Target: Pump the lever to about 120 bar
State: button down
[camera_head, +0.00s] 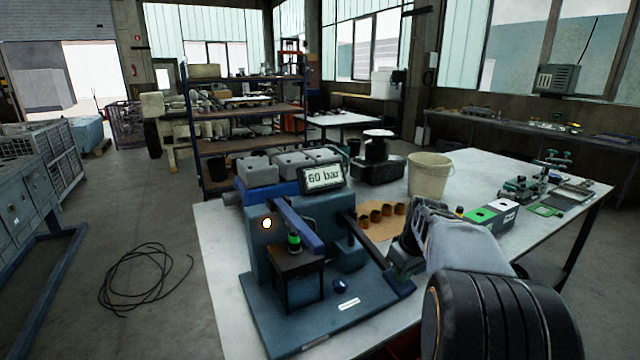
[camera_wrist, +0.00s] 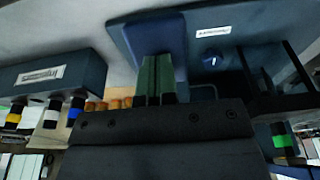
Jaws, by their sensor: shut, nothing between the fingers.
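The blue tester (camera_head: 265,290) stands on the near left of the table, and its display (camera_head: 323,178) reads 60 bar. Its lever (camera_head: 372,255) slopes down from the tester's body toward the right front, its lower end close above the base plate. A blue bar that looks like the lever's end shows behind my fingers in the wrist view (camera_wrist: 150,32). My gripper (camera_head: 404,268) is shut and empty at the lever's lower end; its green fingertips (camera_wrist: 160,60) overlap the bar there. I cannot tell whether they touch it. An injector with a green band (camera_head: 293,243) stands in the tester under an angled blue arm.
A beige bucket (camera_head: 430,175) and a green-and-white box (camera_head: 490,217) stand farther back. A labelled blue block with banded injectors (camera_wrist: 45,75) is left in the wrist view.

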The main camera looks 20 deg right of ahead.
jog(key=w+p+v, duration=0.1)
jog(key=p+v, duration=0.6)
jog(key=v, duration=0.1)
jog(key=shift+r, duration=0.45)
jog(key=shift+s+r, duration=0.1)
jog(key=p+v, duration=0.3)
jog(key=shift+w+a+r, duration=0.1)
jog(key=shift+w+r, duration=0.2)
jog(key=shift+r, duration=0.1)
dwell(0.7)
jog(key=b+x, duration=0.2)
jog(key=b, duration=0.1)
jog(key=b+x, duration=0.2)
jog(key=shift+s, duration=0.25)
dwell(0.5)
